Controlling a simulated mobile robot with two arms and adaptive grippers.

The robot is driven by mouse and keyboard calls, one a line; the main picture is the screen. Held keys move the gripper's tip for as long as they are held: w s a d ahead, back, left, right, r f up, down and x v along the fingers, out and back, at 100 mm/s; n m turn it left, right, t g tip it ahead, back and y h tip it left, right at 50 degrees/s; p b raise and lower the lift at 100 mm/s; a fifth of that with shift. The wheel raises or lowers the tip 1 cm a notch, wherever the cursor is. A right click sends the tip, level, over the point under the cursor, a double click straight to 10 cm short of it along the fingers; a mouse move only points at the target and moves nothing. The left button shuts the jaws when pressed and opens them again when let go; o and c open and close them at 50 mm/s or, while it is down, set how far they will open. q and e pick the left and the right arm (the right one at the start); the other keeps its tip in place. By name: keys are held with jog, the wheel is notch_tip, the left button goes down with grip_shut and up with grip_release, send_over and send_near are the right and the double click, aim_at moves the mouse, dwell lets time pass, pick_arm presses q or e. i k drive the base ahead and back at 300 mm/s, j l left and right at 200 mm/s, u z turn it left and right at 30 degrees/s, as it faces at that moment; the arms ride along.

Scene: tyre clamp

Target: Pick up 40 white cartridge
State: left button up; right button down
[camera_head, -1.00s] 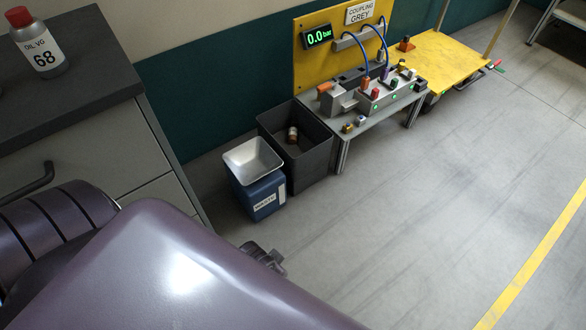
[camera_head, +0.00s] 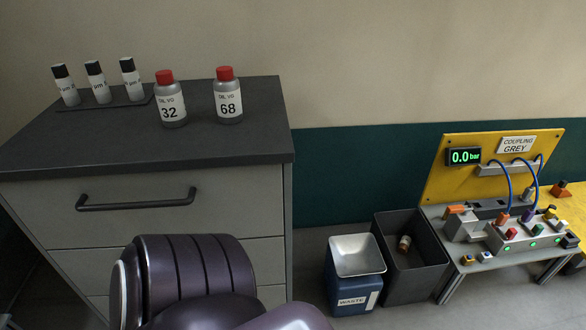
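Three white cartridges with black caps stand upright in a row on the cabinet top: a left one (camera_head: 68,90), a middle one (camera_head: 99,86) and a right one (camera_head: 132,82). Their labels show "µm", but the numbers are turned partly away and too small to read, so I cannot tell which is the 40. They stand on a thin dark tray (camera_head: 116,105). Neither of my grippers shows in the view now; only purple links of my own arm show at the bottom.
Two grey red-capped oil bottles, 32 (camera_head: 170,108) and 68 (camera_head: 228,105), stand right of the cartridges. The cabinet (camera_head: 60,165) has a drawer handle (camera_head: 138,203). On the floor to its right are a blue waste bin (camera_head: 350,288), a dark bin (camera_head: 428,262) and a coupling bench (camera_head: 470,243).

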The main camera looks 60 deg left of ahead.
aim_at(130, 75)
jog(key=u, duration=5.7)
jog(key=i+z, duration=0.15)
jog(key=i, duration=0.55)
jog(key=i+j+z, duration=0.2)
jog(key=i, duration=0.5)
jog(key=l+z, duration=0.1)
jog(key=z, duration=3)
